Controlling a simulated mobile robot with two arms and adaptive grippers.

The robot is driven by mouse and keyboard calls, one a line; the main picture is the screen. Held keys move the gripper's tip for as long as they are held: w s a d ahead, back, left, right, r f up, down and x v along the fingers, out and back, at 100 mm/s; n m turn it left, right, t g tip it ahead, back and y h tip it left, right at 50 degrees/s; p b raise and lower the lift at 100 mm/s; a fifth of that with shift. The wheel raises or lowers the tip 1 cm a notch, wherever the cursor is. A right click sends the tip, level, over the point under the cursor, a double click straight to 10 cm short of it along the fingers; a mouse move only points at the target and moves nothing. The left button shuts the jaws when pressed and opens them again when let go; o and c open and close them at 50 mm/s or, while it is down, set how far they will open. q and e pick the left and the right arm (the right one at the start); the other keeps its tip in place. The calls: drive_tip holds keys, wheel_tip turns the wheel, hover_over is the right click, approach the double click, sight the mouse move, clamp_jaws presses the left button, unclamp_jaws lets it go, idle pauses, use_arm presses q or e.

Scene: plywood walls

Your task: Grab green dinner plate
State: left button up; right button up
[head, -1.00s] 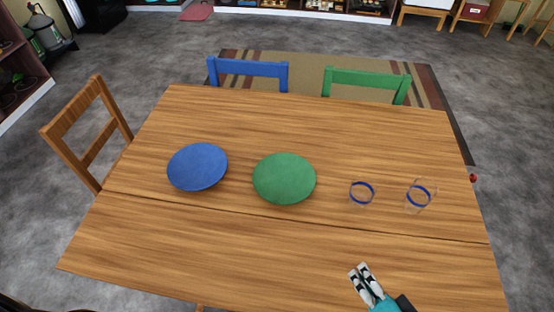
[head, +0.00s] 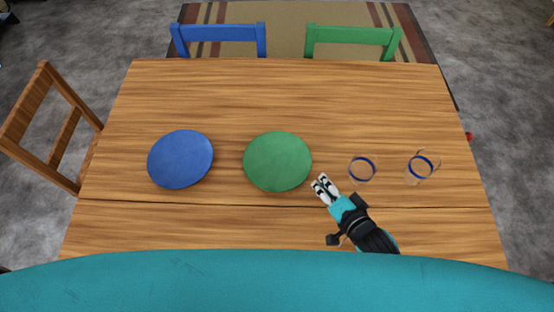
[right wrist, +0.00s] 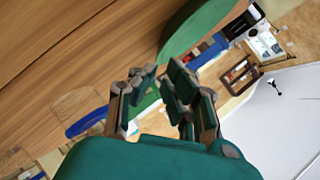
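The green dinner plate (head: 277,161) lies flat on the wooden table, in the middle of the head view. Part of it shows as a green curved shape at the top of the right wrist view (right wrist: 196,26). My right gripper (head: 321,180) is just to the right of the plate's lower right edge, apart from it in the picture. Its fingers also show in the right wrist view (right wrist: 158,82), with a gap between them and nothing held. My left gripper is not in view.
A blue plate (head: 180,159) lies left of the green one. Two clear glasses with blue bands, one nearer (head: 362,170) and one farther right (head: 422,167), stand right of my gripper. A blue chair (head: 219,34), a green chair (head: 352,36) and a wooden chair (head: 62,135) surround the table.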

sight(310, 177)
drive_tip(key=shift+x, duration=1.25)
drive_tip(key=shift+w+a+f, duration=0.15)
drive_tip(key=shift+w, duration=0.15)
drive_tip(key=x, duration=0.4)
drive_tip(key=shift+w+a+f, duration=0.15)
drive_tip(key=shift+w+f, duration=0.1)
drive_tip(key=shift+w, duration=0.2)
clamp_jaws()
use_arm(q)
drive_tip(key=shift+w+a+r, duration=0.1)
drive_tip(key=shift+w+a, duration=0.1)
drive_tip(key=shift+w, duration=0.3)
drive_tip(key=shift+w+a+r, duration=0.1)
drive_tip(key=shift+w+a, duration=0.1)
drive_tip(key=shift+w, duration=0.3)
use_arm(e)
drive_tip(key=shift+r, duration=0.1)
